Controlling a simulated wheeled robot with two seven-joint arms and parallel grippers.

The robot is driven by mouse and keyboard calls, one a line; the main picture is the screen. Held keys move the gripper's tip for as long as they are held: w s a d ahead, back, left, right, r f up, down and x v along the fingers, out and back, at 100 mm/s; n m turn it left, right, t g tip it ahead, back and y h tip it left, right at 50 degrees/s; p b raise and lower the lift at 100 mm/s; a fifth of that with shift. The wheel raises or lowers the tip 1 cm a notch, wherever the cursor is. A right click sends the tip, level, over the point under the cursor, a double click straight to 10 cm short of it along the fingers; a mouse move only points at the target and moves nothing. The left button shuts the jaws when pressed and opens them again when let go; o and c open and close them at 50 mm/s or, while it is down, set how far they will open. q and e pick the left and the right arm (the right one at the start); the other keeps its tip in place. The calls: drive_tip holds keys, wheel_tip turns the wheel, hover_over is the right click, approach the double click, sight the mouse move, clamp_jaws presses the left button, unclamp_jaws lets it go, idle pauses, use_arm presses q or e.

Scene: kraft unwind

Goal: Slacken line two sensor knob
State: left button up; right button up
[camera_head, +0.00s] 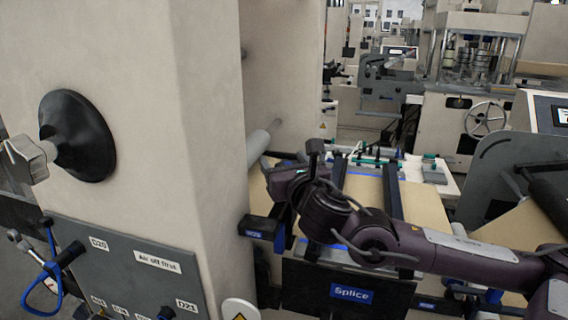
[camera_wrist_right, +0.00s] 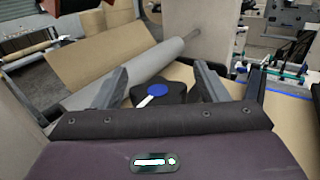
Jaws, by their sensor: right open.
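A dark knob with a round blue cap (camera_wrist_right: 158,91) and a white pointer shows in the right wrist view, beyond and between my right gripper's two fingers. My right gripper (camera_wrist_right: 160,88) is open, with a finger on either side of the knob in the picture; I cannot tell whether they touch it. In the head view my right arm reaches in from the right, and its gripper (camera_head: 287,170) is beside the beige machine column. The knob cannot be made out there. My left gripper is not in view.
A grey roller (camera_head: 262,145) lies just beyond the gripper. The beige column (camera_head: 190,120) fills the left, with a large black disc (camera_head: 80,136) and a grey hand knob (camera_head: 28,160). Brown paper (camera_head: 422,205) lies behind my arm. A "Splice" plate (camera_head: 350,293) is below it.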

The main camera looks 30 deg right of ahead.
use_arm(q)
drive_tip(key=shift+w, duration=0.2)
use_arm(e)
drive_tip(key=shift+w, duration=0.1)
drive_tip(key=c, duration=1)
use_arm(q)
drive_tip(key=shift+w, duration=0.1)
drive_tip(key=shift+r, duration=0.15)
